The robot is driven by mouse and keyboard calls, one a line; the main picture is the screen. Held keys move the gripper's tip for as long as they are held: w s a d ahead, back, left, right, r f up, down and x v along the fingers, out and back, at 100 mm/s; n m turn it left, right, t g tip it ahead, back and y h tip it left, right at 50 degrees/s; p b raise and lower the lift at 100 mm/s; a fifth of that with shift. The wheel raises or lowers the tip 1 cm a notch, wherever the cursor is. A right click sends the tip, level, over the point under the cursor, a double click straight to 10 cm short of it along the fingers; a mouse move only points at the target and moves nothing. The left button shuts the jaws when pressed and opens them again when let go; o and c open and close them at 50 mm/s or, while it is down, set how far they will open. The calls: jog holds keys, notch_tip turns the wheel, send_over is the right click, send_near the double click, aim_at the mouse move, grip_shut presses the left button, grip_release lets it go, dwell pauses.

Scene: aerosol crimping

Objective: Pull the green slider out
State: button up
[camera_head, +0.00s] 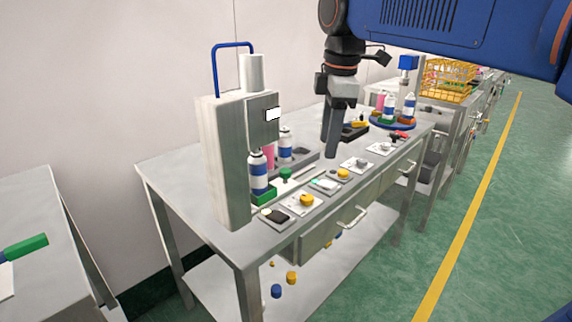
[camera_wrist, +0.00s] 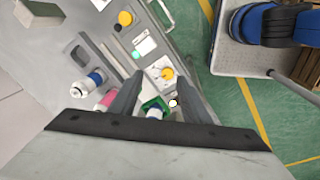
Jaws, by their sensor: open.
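The green slider (camera_head: 264,196) is a low green block under the crimping machine on the workbench. A blue-and-white spray can (camera_head: 259,174) stands upright on it. A green round knob (camera_head: 285,174) shows just right of it. In the wrist view the green slider (camera_wrist: 150,105) shows between the fingers near the palm, partly hidden by the can (camera_wrist: 155,114) and the gripper. My gripper (camera_head: 332,155) points down above the bench, to the right of the slider and apart from it. In the wrist view my gripper (camera_wrist: 160,75) is open with nothing held.
The grey machine (camera_head: 232,160) with a blue handle (camera_head: 232,47) stands left of the slider. Plates with yellow buttons (camera_head: 306,200) line the bench's front edge. More cans (camera_head: 285,146) stand behind. A blue turntable (camera_head: 392,122) with bottles and a yellow basket (camera_head: 447,80) are farther right.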

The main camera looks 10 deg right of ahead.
aim_at(286, 170)
jog(key=w+a+r+n+g, duration=0.2)
jog(key=w+a+r+n, duration=0.5)
jog(key=w+a+n, duration=0.15)
jog(key=f, duration=1.7)
jog(key=shift+w+d+f, duration=0.15)
jog(key=shift+d+f, duration=0.05)
jog(key=shift+f, duration=0.15)
